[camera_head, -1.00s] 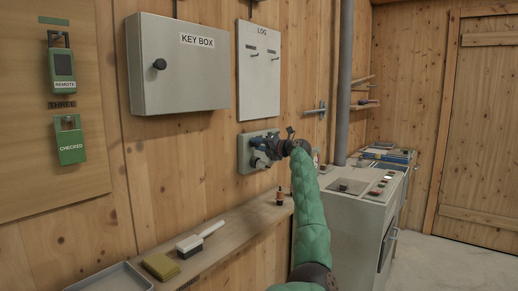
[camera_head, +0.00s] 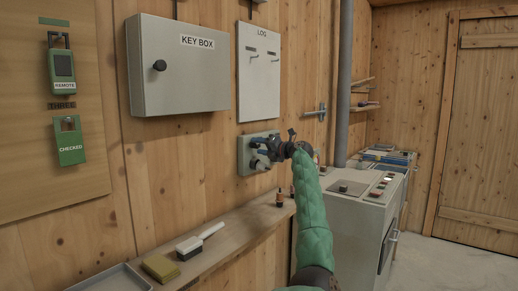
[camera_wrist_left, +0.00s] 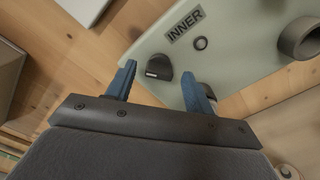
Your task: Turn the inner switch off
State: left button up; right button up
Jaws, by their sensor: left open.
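The inner switch is a black knob (camera_wrist_left: 160,66) with a small pale mark, on a grey-green switch box (camera_head: 243,157) on the wooden wall. My left gripper (camera_head: 262,148) is at the front of the box. In the wrist view its blue fingers (camera_wrist_left: 159,76) are open, one on each side of the knob; I cannot tell whether they touch it. In the head view the gripper partly hides the box. My right gripper is not in view.
The key box (camera_head: 185,85) and log board (camera_head: 259,80) hang above. A grey machine (camera_head: 345,210) stands right of my arm.

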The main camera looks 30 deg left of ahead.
pick_arm(q)
jog(key=d+b, duration=0.1)
jog(key=d, duration=0.6)
jog(key=shift+s, duration=0.25)
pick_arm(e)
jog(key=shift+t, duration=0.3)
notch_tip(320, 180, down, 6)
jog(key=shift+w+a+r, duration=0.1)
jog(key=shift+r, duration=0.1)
pick_arm(q)
jog(key=shift+f, duration=0.1)
